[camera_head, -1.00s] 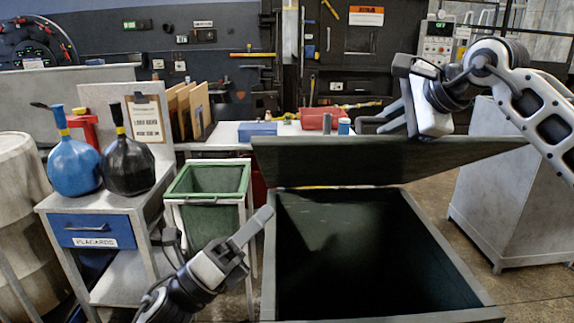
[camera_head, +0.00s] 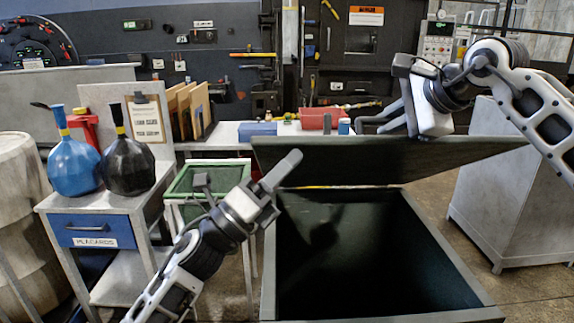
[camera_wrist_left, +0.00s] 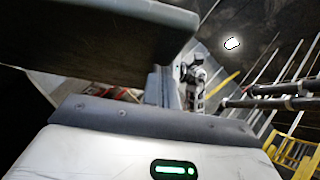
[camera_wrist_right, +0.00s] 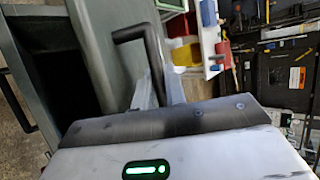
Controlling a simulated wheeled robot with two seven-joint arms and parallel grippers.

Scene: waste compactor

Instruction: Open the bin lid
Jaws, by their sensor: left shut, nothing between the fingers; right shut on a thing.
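The large dark green bin (camera_head: 268,270) stands open in front of me in the head view. Its lid (camera_head: 350,160) is raised and tilted above the far side of the opening. My right gripper (camera_head: 412,128) is shut on the lid's dark handle (camera_head: 372,123) at the upper edge; the handle also runs to the fingers in the right wrist view (camera_wrist_right: 148,45). My left gripper (camera_head: 287,168) is shut and empty, in front of the lid's left part, above the bin's back left corner. I cannot tell whether it touches the lid. A broad edge shows close by in the left wrist view (camera_wrist_left: 110,30).
A smaller green bin (camera_head: 185,183) stands left, partly behind my left arm. A grey cabinet (camera_head: 140,215) holds a blue bottle (camera_head: 72,165) and a black bottle (camera_head: 130,165). A workbench with a red tray (camera_head: 318,118) is behind the lid. A grey box (camera_head: 500,200) stands right.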

